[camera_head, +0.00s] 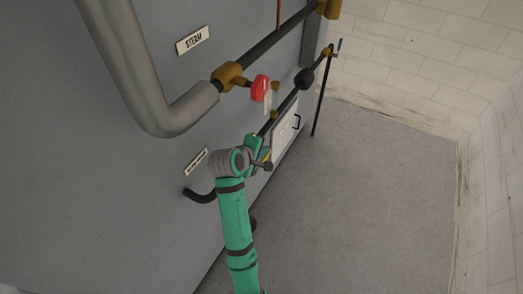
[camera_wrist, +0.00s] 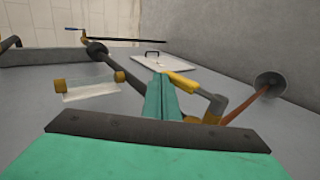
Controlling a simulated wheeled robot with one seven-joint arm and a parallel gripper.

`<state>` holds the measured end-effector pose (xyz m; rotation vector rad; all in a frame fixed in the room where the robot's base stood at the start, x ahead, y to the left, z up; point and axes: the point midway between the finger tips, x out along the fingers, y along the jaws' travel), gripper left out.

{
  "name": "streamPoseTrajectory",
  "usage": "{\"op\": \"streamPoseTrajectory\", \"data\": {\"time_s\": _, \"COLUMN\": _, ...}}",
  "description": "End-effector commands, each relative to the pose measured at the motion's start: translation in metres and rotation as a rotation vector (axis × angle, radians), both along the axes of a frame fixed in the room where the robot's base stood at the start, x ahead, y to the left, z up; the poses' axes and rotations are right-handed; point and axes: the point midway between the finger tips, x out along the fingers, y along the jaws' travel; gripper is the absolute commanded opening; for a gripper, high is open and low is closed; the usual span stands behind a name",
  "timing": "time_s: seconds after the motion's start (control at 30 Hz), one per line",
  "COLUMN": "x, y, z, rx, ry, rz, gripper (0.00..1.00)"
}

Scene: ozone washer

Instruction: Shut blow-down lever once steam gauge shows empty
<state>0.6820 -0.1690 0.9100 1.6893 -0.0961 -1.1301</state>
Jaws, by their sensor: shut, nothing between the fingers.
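A lever with a yellow grip (camera_wrist: 182,80) and a brass valve body (camera_wrist: 213,112) shows in the wrist view, just right of my gripper (camera_wrist: 163,90). My teal fingers are shut together and empty, beside the lever; I cannot tell whether they touch it. In the head view my gripper (camera_head: 262,158) is at the lower pipe by the machine's side, and it hides most of the lever. A clear sight glass (camera_wrist: 90,91) between brass fittings stands left of the fingers in the wrist view. I see no readable steam gauge dial.
A red handle (camera_head: 260,88) sits on the pipe below the STEAM plate (camera_head: 193,40). Another plate (camera_head: 196,161) is too small to read. A white panel with a black handle (camera_head: 296,122) lies beyond my gripper. The floor (camera_head: 380,190) to the right is clear.

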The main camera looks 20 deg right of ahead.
Motion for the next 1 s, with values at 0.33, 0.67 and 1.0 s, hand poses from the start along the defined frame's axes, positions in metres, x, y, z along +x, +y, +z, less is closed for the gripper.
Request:
{"op": "streamPoseTrajectory", "data": {"time_s": 0.33, "x": 0.0029, "y": -0.0026, "z": -0.0065, "rx": -0.001, "ry": 0.001, "rz": 0.001, "gripper": 0.0}}
{"op": "streamPoseTrajectory", "data": {"time_s": 0.67, "x": 0.003, "y": -0.0028, "z": -0.0067, "rx": -0.001, "ry": 0.001, "rz": 0.001, "gripper": 0.0}}
{"op": "streamPoseTrajectory", "data": {"time_s": 1.0, "x": -0.0038, "y": 0.0051, "z": 0.0025, "rx": -0.001, "ry": -0.002, "rz": 0.002, "gripper": 0.0}}
